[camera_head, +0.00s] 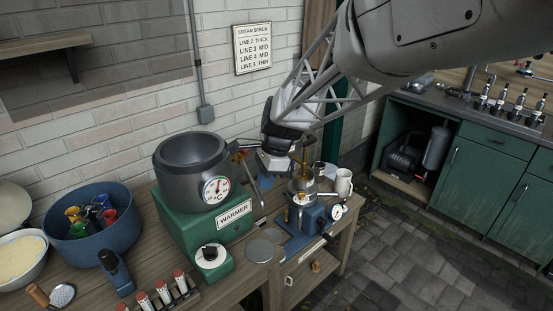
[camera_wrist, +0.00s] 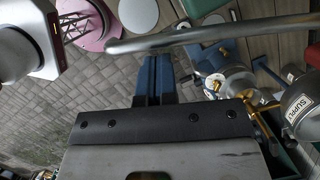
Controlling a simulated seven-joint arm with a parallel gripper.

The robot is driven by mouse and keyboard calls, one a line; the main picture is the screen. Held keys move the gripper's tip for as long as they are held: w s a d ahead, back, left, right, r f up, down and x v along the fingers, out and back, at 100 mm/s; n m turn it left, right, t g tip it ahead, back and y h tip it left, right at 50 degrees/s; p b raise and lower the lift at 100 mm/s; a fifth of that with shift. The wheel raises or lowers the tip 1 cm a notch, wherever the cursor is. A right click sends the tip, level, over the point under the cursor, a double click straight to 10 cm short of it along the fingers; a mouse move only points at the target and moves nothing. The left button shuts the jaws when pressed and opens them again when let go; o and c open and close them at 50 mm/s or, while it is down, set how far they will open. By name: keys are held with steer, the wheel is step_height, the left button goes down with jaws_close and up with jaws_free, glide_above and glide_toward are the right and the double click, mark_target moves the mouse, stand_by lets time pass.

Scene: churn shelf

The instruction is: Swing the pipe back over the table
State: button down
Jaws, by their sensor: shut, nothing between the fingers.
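The grey metal pipe (camera_head: 254,186) shows in the head view as a bent tube between the warmer and the blue machine. In the wrist view the pipe (camera_wrist: 215,36) crosses the upper part, with its rounded end at the left. My gripper (camera_head: 266,181) is low over the table, behind the blue machine and close to the pipe. In the wrist view its blue fingers (camera_wrist: 153,66) are together and empty, with their tips near the pipe; I cannot tell whether they touch it. The wooden table (camera_head: 84,275) lies below. My wrist partly hides the space behind the warmer.
A dark pot (camera_head: 190,150) sits on the green warmer (camera_head: 190,216). The blue machine (camera_head: 307,217) with a gauge and a white mug (camera_head: 344,181) stand at the right end. A blue bowl (camera_head: 105,236) of coloured things is at left. A jar marked SUPPLY (camera_wrist: 303,108) is near.

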steer(key=shift+a, duration=0.1)
stand_by(0.3)
steer(key=shift+s+a+f, duration=0.1)
steer(key=shift+s+a, duration=0.2)
steer(key=shift+a, duration=0.2)
steer(key=shift+s+a+f, duration=0.1)
steer(key=shift+s+a, duration=0.15)
steer(key=shift+a, duration=0.25)
steer(key=shift+d, duration=0.1)
steer(key=w+d+r, duration=0.2)
steer(key=d+r, duration=0.4)
steer(key=r, duration=0.5)
steer(key=shift+w, duration=0.2)
steer(key=shift+d, duration=0.1)
